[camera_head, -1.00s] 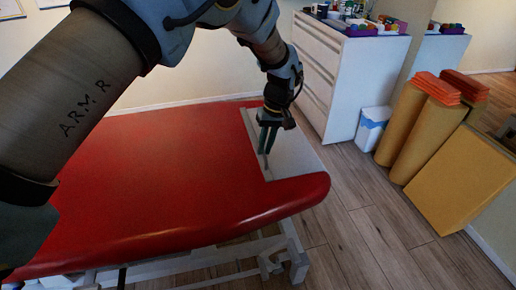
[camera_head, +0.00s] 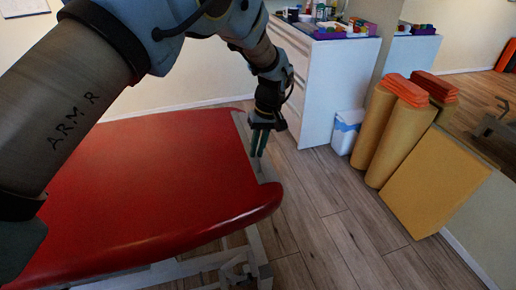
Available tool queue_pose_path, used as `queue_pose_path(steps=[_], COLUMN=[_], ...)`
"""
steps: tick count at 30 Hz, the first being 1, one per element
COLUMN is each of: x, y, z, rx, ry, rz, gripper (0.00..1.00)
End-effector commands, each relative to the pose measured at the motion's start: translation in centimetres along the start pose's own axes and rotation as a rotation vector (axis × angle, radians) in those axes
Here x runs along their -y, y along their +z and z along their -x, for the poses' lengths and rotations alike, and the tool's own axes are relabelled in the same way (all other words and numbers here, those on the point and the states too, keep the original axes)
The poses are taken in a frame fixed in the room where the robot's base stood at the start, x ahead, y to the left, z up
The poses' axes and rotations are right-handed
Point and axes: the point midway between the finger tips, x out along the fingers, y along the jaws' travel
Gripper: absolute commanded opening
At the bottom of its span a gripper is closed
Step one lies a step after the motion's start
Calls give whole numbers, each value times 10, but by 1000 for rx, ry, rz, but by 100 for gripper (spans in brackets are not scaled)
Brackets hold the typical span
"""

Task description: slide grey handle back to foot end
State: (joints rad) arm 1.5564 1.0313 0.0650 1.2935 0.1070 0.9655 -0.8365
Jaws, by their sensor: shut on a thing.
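The red treatment table (camera_head: 140,185) fills the left and lower middle, with a pale grey strip (camera_head: 241,125) along its right end. My gripper (camera_head: 259,152) points down over this end, its dark green fingers close together. A thin grey upright piece, which looks like the grey handle (camera_head: 260,164), shows just below the fingertips. My gripper is shut on it. Its upper part is hidden between the fingers, and my arm covers the table's far left part.
A white drawer unit (camera_head: 325,85) with small items on top stands behind the table end. A white bin (camera_head: 346,138), tan rolls (camera_head: 392,135) and a yellow block (camera_head: 437,182) stand to the right. The wooden floor (camera_head: 335,225) beyond the table end is clear.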

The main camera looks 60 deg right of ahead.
Motion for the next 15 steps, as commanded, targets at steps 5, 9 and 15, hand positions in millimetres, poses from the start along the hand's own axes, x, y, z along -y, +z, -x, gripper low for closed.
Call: queue_pose_path(steps=[5,9,15], x=[-6,-5,-4], y=[-2,-1,-1], z=[4,3,2], rx=[-11,-9,-6], ry=[16,14,11], rz=[-2,-2,-2], gripper=[24,40,45])
